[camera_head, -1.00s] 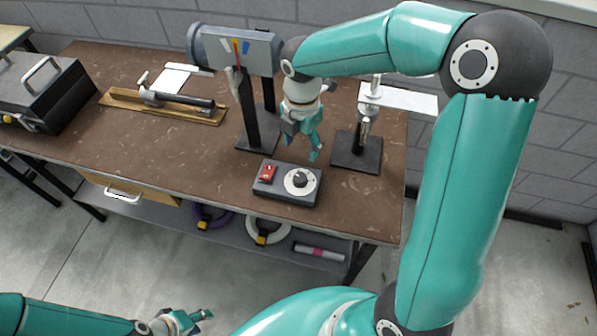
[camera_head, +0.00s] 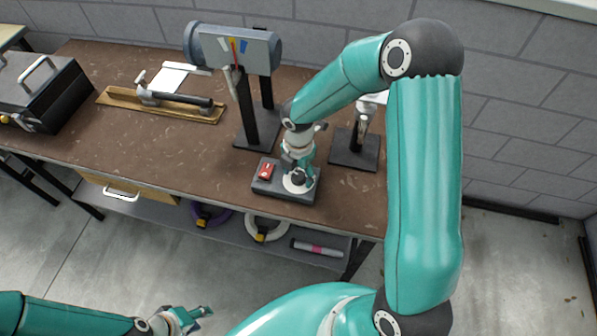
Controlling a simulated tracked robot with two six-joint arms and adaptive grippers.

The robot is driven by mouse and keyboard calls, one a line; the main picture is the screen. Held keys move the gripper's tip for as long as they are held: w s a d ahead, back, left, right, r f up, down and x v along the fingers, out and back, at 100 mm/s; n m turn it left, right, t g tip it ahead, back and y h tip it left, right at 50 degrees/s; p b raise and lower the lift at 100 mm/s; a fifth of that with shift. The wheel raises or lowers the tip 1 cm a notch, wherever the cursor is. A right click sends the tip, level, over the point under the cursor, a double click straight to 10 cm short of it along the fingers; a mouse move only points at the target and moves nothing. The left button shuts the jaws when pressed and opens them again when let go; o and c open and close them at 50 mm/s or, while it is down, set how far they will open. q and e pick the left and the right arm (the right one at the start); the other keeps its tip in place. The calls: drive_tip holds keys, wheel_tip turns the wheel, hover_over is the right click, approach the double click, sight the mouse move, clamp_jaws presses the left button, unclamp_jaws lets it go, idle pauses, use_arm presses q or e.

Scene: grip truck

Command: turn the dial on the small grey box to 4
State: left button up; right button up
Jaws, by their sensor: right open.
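The small grey box (camera_head: 283,192) sits near the front edge of the brown workbench, with a red switch (camera_head: 266,171) on its left part. The dial (camera_head: 297,181) is a dark knob on a white round plate on its right part. My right gripper (camera_head: 299,174) points down over the dial, its fingers open close around the knob. Whether they touch it I cannot tell. The gripper hides part of the plate, and the dial's numbers are too small to read. My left gripper (camera_head: 199,318) is low at the front, away from the bench, with its fingers apart and empty.
A grey cylinder device on a stand (camera_head: 235,48) stands behind the box. A dark stand (camera_head: 355,150) is to its right. A wooden board with a tool (camera_head: 160,103) and a black case (camera_head: 38,90) are at the left. Bench space left of the box is clear.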

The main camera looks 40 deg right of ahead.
drive_tip(key=shift+c, duration=0.2)
drive_tip(key=c, duration=1.1)
